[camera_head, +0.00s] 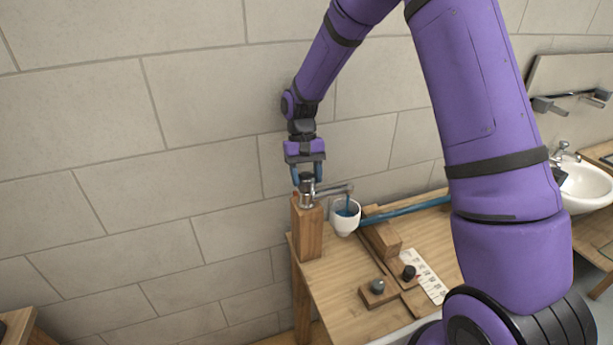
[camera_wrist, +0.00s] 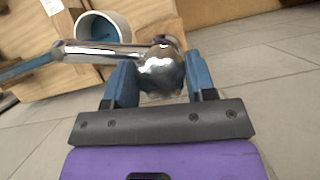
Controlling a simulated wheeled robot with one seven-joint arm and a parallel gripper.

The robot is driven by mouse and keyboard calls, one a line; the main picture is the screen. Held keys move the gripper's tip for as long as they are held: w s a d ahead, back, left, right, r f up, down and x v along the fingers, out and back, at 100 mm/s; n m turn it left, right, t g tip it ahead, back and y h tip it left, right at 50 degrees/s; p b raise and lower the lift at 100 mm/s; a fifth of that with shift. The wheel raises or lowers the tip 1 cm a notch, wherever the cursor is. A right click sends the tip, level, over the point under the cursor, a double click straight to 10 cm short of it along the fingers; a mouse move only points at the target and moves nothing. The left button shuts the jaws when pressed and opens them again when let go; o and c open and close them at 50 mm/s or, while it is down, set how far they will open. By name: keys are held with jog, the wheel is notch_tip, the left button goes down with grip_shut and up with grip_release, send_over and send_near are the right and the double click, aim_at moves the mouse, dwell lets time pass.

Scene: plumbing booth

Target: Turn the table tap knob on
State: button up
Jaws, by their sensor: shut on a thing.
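The table tap is chrome and stands on a wooden post (camera_head: 307,228) at the table's left end. Its spout (camera_head: 333,189) points right, over a white cup (camera_head: 346,216). The tap's rounded chrome knob (camera_wrist: 162,72) shows in the wrist view between my blue fingers. My gripper (camera_head: 307,177) reaches down from above and is shut on the knob. In the wrist view my gripper (camera_wrist: 160,84) has a finger on either side of it, and the spout (camera_wrist: 95,50) runs left over the cup (camera_wrist: 104,27). Something blue shows inside the cup; I cannot tell whether it is water.
A blue bar (camera_head: 405,207) runs right from near the cup. A wooden block (camera_head: 382,240), small pieces with dark knobs (camera_head: 377,286) and a printed white strip (camera_head: 428,277) are on the wooden table (camera_head: 330,290). A white basin (camera_head: 587,188) is at right. A tiled wall (camera_head: 200,180) stands behind.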

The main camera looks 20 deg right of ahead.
aim_at(309, 179)
jog(key=shift+n, duration=0.6)
jog(key=o, duration=0.9)
jog(key=shift+r, duration=0.1)
jog(key=shift+r, duration=0.25)
jog(key=r, duration=0.3)
jog(key=shift+s, duration=0.3)
jog(key=s, duration=0.5)
jog(key=s+r, duration=0.1)
jog(key=s, duration=0.9)
jog(key=shift+s+r, duration=0.15)
jog(key=shift+s, duration=0.05)
